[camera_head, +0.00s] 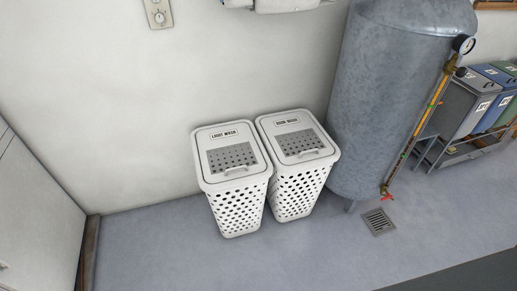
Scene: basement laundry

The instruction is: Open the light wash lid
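The light wash hamper (238,208) is a white perforated basket standing on the floor near the wall. Its lid (215,146) is closed, with a label reading "LIGHT WASH" at the back, a grey perforated panel in the middle and a handle (236,171) at the front edge. A similar white hamper (297,192) stands close on its right, also with its lid (283,126) closed; its label is too small to read surely. Neither of my grippers is in view.
A large grey metal tank (385,95) with a gauge (464,44) and pipe stands right of the hampers. A floor drain (378,221) lies in front of it. Coloured bins (478,105) sit on a rack at the right. The floor (190,258) before the hampers is clear.

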